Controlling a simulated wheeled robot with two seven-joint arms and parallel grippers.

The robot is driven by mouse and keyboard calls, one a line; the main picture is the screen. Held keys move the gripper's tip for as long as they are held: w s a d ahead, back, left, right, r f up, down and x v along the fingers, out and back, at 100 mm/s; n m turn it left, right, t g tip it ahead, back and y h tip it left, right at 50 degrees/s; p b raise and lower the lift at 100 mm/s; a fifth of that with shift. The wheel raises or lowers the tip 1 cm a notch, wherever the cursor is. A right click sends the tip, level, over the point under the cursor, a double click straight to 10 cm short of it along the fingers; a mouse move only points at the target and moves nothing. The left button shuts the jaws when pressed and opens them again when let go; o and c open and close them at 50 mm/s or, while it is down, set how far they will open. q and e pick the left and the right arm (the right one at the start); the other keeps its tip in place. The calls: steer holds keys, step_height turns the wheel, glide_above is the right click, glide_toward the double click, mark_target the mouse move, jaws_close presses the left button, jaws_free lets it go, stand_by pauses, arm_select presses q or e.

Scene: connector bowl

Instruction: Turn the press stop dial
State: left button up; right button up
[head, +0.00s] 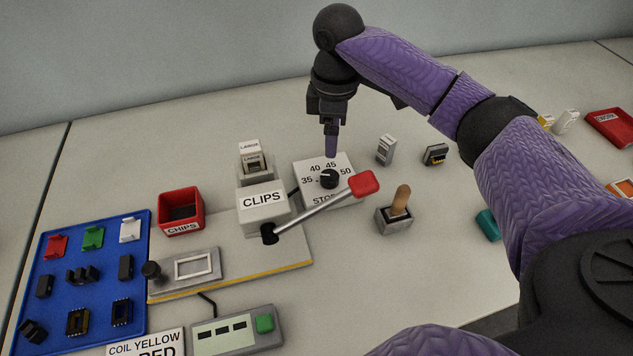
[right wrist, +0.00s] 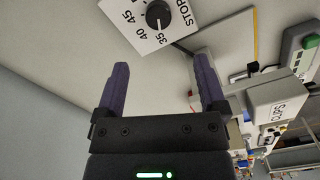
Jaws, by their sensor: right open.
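The press stop dial (head: 329,179) is a round black knob on a white plate (head: 343,165) marked 35, 40, 45, 50 and STOP. In the right wrist view the dial (right wrist: 158,15) is near the top edge, with its plate (right wrist: 135,36) partly cut off. My right gripper (head: 331,150) points down just behind the dial, near the plate's back edge. In the right wrist view my right gripper (right wrist: 162,80) has its two purple fingers wide apart with nothing between them. The dial is beyond the fingertips. My left gripper is not in view.
The press labelled CLIPS (head: 262,203) stands left of the dial. Its lever with a red handle (head: 364,184) reaches across in front of the plate. A red chips bin (head: 181,212) and blue tray (head: 105,275) lie left.

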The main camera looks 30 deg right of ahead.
mark_target(330, 175)
steer(key=shift+w+d+f, duration=0.1)
steer(key=shift+w+f, duration=0.05)
steer(key=shift+f, duration=0.35)
steer(key=shift+w+f, duration=0.15)
steer(key=shift+f, duration=0.35)
steer(key=shift+f+b, duration=0.35)
steer(key=shift+b, duration=0.05)
step_height(330, 175, down, 7)
steer(key=b, duration=0.2)
steer(key=shift+s+f+b, duration=0.15)
steer(key=shift+f+b, duration=0.05)
steer(key=shift+b, duration=0.15)
steer(key=shift+f, duration=0.55)
steer(key=c, duration=0.5)
jaws_close()
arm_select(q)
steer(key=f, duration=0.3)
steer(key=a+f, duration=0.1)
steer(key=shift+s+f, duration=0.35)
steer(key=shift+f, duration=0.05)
